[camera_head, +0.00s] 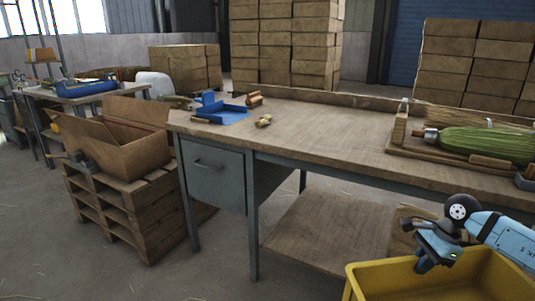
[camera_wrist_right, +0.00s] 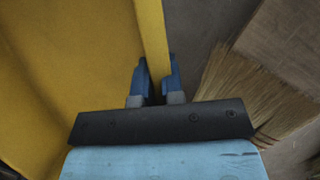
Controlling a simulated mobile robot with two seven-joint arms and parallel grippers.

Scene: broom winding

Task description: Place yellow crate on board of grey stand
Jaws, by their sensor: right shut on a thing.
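The yellow crate (camera_head: 440,283) is at the lower right of the head view, in front of the workbench, and is cut off by the picture's edge. My right gripper (camera_head: 425,262) is at the crate's far wall. In the right wrist view my right gripper (camera_wrist_right: 156,78) is shut on the thin upper edge of the yellow crate (camera_wrist_right: 60,70), one blue finger on each side. What is under the crate is out of view. I cannot tell for certain which thing is the grey stand. My left gripper is not in view.
The workbench (camera_head: 330,142) has grey legs and a low wooden board (camera_head: 325,232). A tray with a green-bound broom (camera_head: 485,143) is at its right. An open carton (camera_head: 125,145) sits on pallets (camera_head: 120,215) at left. Straw bristles (camera_wrist_right: 255,95) lie beside the crate.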

